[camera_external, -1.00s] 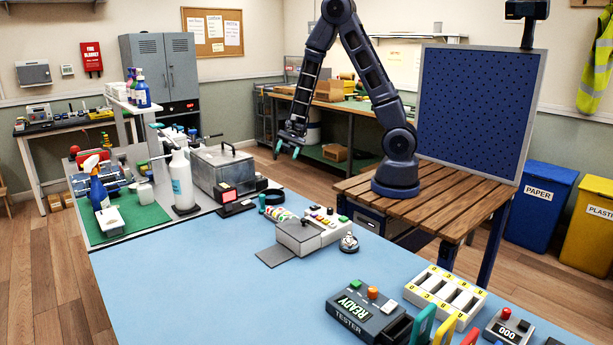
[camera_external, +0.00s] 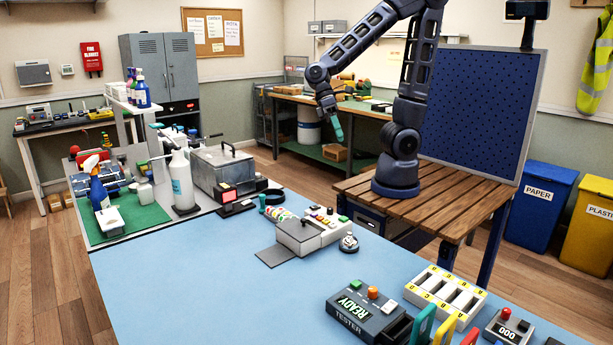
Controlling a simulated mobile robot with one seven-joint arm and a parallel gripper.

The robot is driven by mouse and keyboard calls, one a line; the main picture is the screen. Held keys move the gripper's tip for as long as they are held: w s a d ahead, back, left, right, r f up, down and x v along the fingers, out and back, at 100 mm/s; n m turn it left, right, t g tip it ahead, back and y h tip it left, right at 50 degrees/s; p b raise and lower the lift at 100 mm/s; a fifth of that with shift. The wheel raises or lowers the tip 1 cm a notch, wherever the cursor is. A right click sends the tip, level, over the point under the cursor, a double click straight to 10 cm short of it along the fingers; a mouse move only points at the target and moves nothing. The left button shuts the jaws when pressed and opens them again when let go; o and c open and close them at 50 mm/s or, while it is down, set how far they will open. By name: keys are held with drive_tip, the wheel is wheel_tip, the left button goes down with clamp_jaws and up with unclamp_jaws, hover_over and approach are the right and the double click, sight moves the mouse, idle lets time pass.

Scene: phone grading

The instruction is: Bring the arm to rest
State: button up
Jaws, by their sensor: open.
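My gripper (camera_external: 337,128) hangs in the air left of my arm's base, above the far side of the blue table, pointing down. Its teal fingertips overlap each other in this view, and the gap between them is hard to make out. Nothing shows held in it. My arm rises from its base on the wooden slatted table, bends at the top and reaches left to the gripper. The gripper is apart from everything on the tables.
The blue table (camera_external: 190,285) holds a grey tester (camera_external: 368,312), a white slotted tray (camera_external: 445,292) and a grey box with buttons (camera_external: 305,235). A blue pegboard (camera_external: 480,110) stands right of my arm. A metal box (camera_external: 222,170) and spray bottle (camera_external: 181,180) stand left. Air around the gripper looks clear.

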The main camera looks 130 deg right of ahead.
drive_tip(key=s+a+r+n+t+h, duration=0.3)
drive_tip(key=s+a+r+n+h, duration=0.1)
drive_tip(key=s+r+n+h, duration=0.3)
wheel_tip(320, 180, up, 3)
drive_tip(key=shift+f+n+t, duration=0.2)
drive_tip(key=shift+n+t, duration=0.2)
drive_tip(key=shift+n, duration=0.4)
idle(0.4)
